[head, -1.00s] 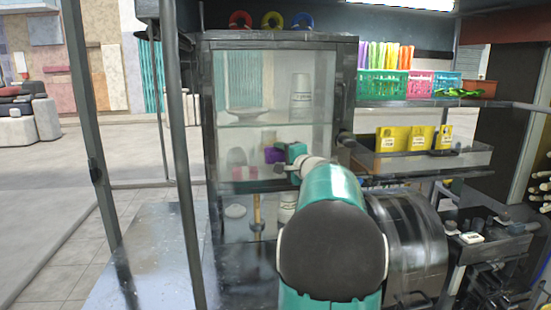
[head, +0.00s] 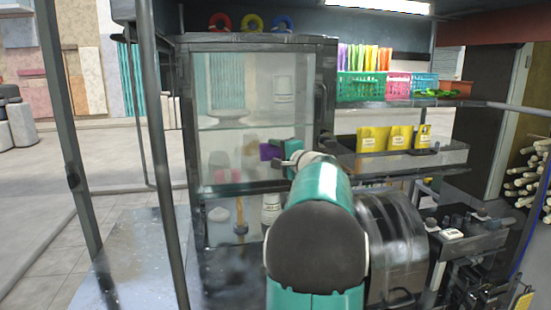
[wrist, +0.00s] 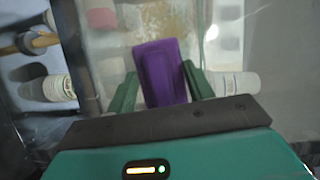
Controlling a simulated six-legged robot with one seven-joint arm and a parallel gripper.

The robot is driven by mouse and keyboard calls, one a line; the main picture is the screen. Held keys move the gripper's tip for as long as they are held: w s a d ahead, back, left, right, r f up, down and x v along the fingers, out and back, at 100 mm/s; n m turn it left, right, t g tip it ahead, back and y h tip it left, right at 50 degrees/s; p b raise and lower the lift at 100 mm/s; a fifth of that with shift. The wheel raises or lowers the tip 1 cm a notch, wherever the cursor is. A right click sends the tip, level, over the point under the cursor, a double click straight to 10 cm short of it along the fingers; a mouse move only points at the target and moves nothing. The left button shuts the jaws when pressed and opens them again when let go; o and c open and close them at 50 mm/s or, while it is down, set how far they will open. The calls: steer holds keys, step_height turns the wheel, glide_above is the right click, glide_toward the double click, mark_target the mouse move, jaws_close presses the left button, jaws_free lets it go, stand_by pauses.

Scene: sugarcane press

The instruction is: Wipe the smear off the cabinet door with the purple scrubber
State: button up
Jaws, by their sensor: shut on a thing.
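The purple scrubber (wrist: 162,75) is held between the two green fingers of my gripper (wrist: 160,85) in the wrist view. It also shows small in the head view (head: 268,152), in front of the glass cabinet door (head: 235,135). My gripper (head: 285,152) reaches toward the right half of that door. A patchy brownish smear (wrist: 168,24) shows on the glass just beyond the scrubber in the wrist view. I cannot tell whether the scrubber touches the glass.
Cups and a dish stand behind the glass. Red, yellow and blue rings (head: 252,22) lie on the cabinet top. To the right are a shelf with coloured baskets (head: 360,86), yellow packets (head: 372,139) on a lower shelf, and a metal drum (head: 390,240).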

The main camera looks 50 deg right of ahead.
mark_target(229, 148)
steer(key=shift+w+a, duration=1.3)
steer(key=shift+a, duration=0.3)
steer(key=shift+w+a, duration=1.3)
steer(key=shift+a, duration=0.25)
steer(key=shift+w+a, duration=1.4)
steer(key=shift+a, duration=0.05)
steer(key=shift+c, duration=0.3)
steer(key=shift+r, duration=0.7)
steer(key=shift+s+d+r, duration=0.1)
steer(key=shift+s+d, duration=1.35)
steer(key=shift+d, duration=0.05)
steer(key=shift+s+d, duration=0.8)
steer(key=shift+d, duration=0.25)
steer(key=shift+s+d, duration=0.8)
steer(key=shift+d, duration=0.3)
steer(key=shift+s+d, duration=0.8)
steer(key=shift+d, duration=0.25)
steer(key=s+a, duration=0.4)
steer(key=shift+s, duration=0.3)
